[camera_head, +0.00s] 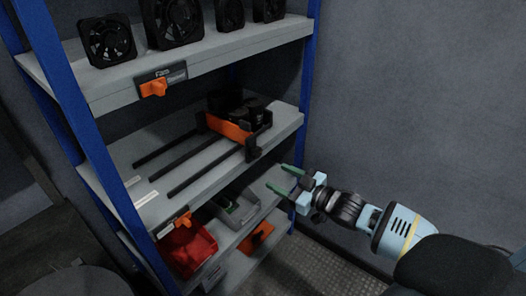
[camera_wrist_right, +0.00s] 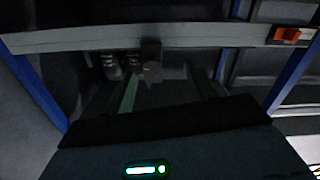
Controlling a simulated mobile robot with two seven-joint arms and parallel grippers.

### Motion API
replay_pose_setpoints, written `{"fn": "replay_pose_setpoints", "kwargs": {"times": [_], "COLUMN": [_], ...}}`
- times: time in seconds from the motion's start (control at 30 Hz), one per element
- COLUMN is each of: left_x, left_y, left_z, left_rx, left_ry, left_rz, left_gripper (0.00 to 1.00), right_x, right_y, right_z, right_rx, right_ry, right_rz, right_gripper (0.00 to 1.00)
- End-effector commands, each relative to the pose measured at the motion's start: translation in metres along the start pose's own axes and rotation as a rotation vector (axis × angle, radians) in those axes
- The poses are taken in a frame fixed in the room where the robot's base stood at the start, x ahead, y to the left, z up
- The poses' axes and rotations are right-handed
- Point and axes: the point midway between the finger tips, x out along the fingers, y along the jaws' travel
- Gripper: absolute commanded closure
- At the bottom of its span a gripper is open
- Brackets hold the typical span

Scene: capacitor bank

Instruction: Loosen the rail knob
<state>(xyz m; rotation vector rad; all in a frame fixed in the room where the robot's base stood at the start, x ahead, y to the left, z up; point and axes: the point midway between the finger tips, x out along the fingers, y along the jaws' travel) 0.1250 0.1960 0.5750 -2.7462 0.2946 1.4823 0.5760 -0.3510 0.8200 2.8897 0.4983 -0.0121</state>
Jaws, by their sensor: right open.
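On the middle shelf, black rails (camera_head: 205,170) run toward an orange and black unit (camera_head: 232,127). My right gripper (camera_head: 284,180) is open and empty, with green fingers, in front of the shelf's right end, apart from both knobs. My left gripper is not in view.
Black fans (camera_head: 178,20) stand on the upper shelf. A red bin (camera_head: 187,247) and a grey bin (camera_head: 236,208) are on the lower shelf. A blue post (camera_head: 307,75) stands at the shelf's right end. The floor (camera_head: 325,268) in front is clear.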

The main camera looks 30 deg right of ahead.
Motion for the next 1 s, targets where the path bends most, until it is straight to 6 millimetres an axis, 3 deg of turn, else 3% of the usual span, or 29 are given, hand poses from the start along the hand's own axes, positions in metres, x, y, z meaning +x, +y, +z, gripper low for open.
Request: {"fn": "replay_pose_setpoints", "kwargs": {"times": [0.03,0.17,0.47,1.0], "left_x": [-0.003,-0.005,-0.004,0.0], "left_y": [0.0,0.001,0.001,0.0], "left_z": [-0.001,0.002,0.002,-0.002], "left_rx": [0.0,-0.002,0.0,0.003], "left_ry": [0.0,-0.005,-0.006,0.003], "left_rz": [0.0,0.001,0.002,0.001], "left_gripper": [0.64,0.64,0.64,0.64], "right_x": [0.004,0.008,0.015,0.077], "right_y": [0.011,0.022,0.022,0.022], "right_z": [-0.014,-0.026,-0.026,-0.029], "right_rx": [-0.012,-0.019,-0.018,-0.018], "right_ry": [0.02,0.042,0.044,0.043], "right_rz": [0.005,0.01,0.012,0.011], "right_gripper": [0.44,0.44,0.44,0.44]}}
